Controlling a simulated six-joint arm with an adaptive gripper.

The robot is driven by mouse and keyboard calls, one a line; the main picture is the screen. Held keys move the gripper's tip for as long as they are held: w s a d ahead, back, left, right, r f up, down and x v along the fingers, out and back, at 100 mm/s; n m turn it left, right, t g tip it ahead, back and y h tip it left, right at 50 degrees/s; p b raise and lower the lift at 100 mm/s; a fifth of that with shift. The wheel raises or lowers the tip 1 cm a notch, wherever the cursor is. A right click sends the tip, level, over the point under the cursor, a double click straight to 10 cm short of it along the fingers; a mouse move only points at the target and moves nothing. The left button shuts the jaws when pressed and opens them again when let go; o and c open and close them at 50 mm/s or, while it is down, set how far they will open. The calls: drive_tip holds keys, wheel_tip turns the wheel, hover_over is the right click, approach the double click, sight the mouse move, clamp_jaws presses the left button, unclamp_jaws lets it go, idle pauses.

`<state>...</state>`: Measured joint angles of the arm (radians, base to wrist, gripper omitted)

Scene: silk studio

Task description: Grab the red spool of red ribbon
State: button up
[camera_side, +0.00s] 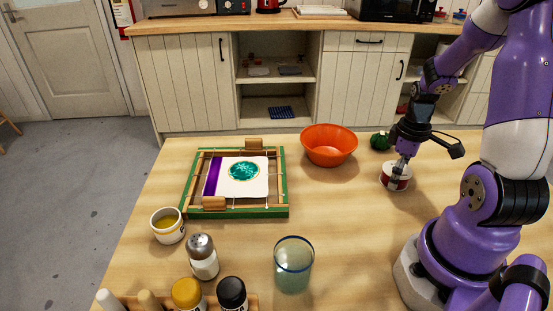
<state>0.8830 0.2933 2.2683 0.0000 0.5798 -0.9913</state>
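A small round red and white item, which looks like the spool of red ribbon (395,184), stands on the wooden table right of the orange bowl. My gripper (400,167) points down from above, with its fingertips at the top of the spool. The fingers overlap the spool's upper part and hide some of it. The picture is too small to tell whether they are closed on it or only touching it.
The orange bowl (329,147) and a dark green round item (380,140) are near the spool. A green-edged frame with cloth (236,207) lies left. A glass (293,266), shaker (203,258), yellow-filled cup (167,227) and jars (187,294) stand in front. The table's middle is clear.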

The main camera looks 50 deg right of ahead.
drive_tip(key=c, duration=0.6)
drive_tip(key=shift+r, duration=0.1)
